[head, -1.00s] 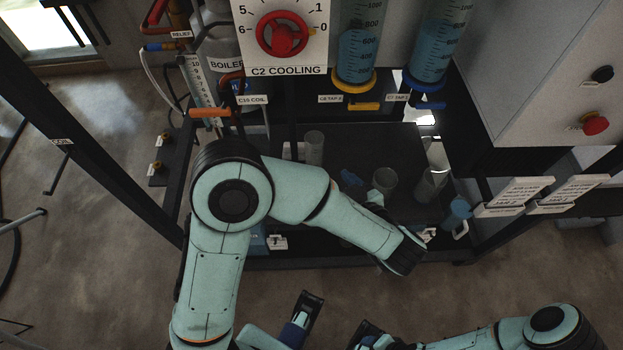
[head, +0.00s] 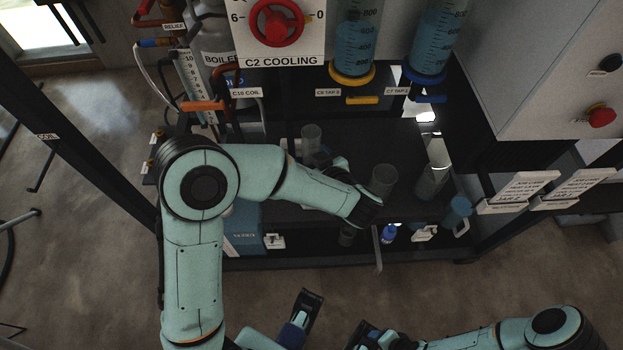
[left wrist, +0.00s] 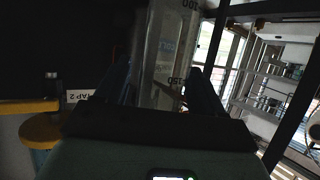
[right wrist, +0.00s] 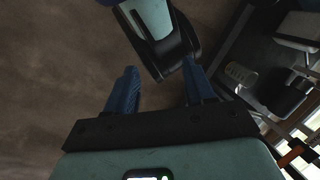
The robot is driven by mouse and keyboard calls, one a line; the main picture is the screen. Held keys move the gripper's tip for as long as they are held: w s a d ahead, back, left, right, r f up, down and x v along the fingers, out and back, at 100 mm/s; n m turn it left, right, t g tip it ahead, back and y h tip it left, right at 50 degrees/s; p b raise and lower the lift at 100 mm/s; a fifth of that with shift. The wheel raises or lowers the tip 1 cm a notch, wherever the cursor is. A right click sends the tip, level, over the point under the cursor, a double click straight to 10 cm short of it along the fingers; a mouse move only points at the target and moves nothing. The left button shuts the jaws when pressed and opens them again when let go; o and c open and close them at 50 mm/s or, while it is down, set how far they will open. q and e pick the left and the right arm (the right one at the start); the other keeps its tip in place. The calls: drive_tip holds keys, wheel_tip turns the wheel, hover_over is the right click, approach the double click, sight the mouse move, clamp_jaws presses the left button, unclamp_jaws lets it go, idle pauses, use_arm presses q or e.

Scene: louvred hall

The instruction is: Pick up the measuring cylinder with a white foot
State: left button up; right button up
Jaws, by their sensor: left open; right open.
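A clear measuring cylinder (head: 311,138) stands at the back left of the dark shelf. Its foot is hidden in the head view. My left gripper (head: 322,160) is open close to it, partly hidden by my own wrist. In the left wrist view a pale graduated cylinder (left wrist: 163,60) with 100 and 150 marks shows between the open fingers (left wrist: 160,72); I cannot tell whether they touch it, nor its foot colour. Two more clear vessels, one in the middle (head: 384,180) and one at right (head: 431,184), stand on the shelf. My right gripper (right wrist: 160,72) is open and empty over the floor.
Tall columns of blue liquid with a yellow collar (head: 353,78) and a blue collar (head: 424,76) hang above the shelf. A cooling dial (head: 278,22) is above left. A blue bottle (head: 389,234) and blue jug (head: 458,214) are at the front. A dark post (head: 90,165) stands left.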

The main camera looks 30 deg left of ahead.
use_arm(q)
clamp_jaws()
drive_tip(key=shift+r, duration=0.1)
